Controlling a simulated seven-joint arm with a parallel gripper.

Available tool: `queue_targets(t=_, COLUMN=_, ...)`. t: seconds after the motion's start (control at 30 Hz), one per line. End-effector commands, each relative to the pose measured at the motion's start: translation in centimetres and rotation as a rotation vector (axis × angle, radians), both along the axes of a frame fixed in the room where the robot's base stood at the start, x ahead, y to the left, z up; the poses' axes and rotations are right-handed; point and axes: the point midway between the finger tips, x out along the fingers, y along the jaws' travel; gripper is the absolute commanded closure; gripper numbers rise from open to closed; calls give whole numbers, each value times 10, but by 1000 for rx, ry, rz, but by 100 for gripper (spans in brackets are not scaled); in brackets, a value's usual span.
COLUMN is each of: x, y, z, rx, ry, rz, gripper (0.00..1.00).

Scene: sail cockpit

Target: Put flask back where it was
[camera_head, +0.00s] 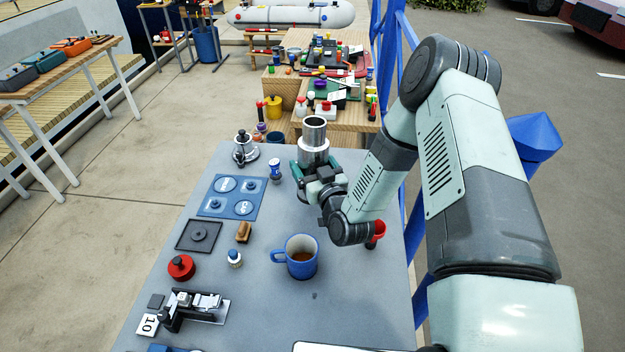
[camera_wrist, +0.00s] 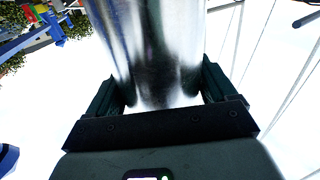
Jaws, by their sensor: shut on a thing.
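The flask (camera_head: 314,133) is a shiny steel cylinder with an open-looking dark top. It stands upright in my gripper (camera_head: 312,165) above the far right part of the grey table (camera_head: 205,315). In the wrist view the flask (camera_wrist: 150,50) fills the space between the two jaws, and my gripper (camera_wrist: 160,95) is shut on it. The flask's lower end is hidden behind the gripper in the head view, so I cannot tell whether it touches the table.
A blue mug (camera_head: 301,262) with brown liquid stands near the table's middle. A blue panel (camera_head: 232,197), a dark square tray (camera_head: 198,236), a red round object (camera_head: 181,267) and a metal device (camera_head: 195,308) lie to the left. A silver-and-black fitting (camera_head: 244,150) stands at the far left.

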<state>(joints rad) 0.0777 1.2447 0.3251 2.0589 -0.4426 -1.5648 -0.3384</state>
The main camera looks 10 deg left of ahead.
Motion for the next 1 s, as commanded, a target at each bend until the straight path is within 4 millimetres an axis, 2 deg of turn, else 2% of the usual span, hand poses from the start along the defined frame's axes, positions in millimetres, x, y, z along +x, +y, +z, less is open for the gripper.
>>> queue_targets(t=0.33, x=0, y=0, z=-38, rx=2, ry=-4, rz=0, gripper=98)
queue_targets(t=0.83, x=1, y=0, z=-45, rx=1, ry=-4, rz=0, gripper=98)
queue_targets(t=0.87, x=0, y=0, z=-46, rx=0, ry=-2, rz=-1, gripper=14)
queue_targets(t=0.93, x=0, y=0, z=-46, rx=0, ry=-2, rz=-1, gripper=3)
queue_targets(t=1.0, x=0, y=0, z=-46, rx=0, ry=-2, rz=-1, gripper=0)
